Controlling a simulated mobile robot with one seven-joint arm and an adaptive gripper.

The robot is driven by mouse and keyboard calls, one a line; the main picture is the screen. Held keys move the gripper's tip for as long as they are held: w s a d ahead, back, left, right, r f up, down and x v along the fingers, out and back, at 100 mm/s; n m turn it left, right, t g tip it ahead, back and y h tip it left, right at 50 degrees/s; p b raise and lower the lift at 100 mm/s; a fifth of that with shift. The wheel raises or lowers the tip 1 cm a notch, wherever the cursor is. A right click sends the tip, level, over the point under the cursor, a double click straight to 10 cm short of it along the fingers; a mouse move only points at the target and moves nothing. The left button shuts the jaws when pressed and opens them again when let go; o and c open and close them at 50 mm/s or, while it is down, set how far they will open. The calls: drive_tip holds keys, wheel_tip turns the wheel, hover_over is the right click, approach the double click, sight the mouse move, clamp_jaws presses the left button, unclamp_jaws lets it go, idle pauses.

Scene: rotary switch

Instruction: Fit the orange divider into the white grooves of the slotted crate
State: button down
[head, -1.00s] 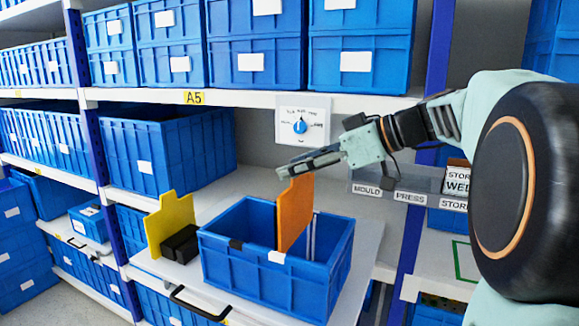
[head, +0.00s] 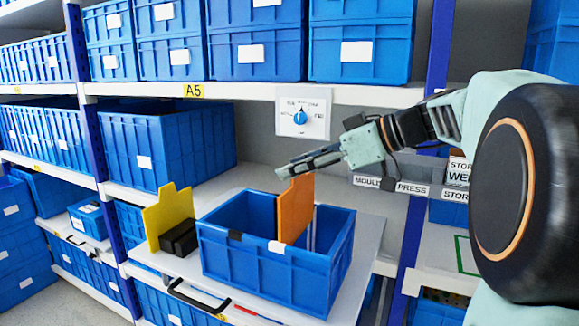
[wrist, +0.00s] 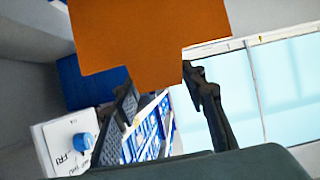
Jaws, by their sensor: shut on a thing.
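The orange divider (head: 294,212) stands upright, its lower part down inside the blue slotted crate (head: 258,274). My gripper (head: 290,170) is shut on the divider's top, above the crate. In the wrist view the divider (wrist: 150,40) fills the top, with its narrow tab between my fingers (wrist: 165,95). A white mark (head: 277,246) shows on the crate's near rim, just below the divider's near edge. White groove strips (head: 313,236) show at the far wall, by the divider's far edge. The divider's bottom is hidden by the crate wall, so I cannot tell if it is seated in the grooves.
A yellow divider (head: 166,213) and a black block (head: 180,238) are left of the crate on the white shelf board (head: 225,190). A rotary switch (head: 300,118) is on the panel behind. Big blue bins (head: 165,150) stand at the back left.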

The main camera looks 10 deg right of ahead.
sight(300, 209)
drive_tip(key=shift+f+b, duration=4.9)
drive_tip(key=shift+b, duration=0.2)
drive_tip(key=c, duration=1.1)
unclamp_jaws()
drive_tip(key=shift+c, duration=0.2)
drive_tip(key=v, duration=1.2)
drive_tip(key=shift+d, duration=0.15)
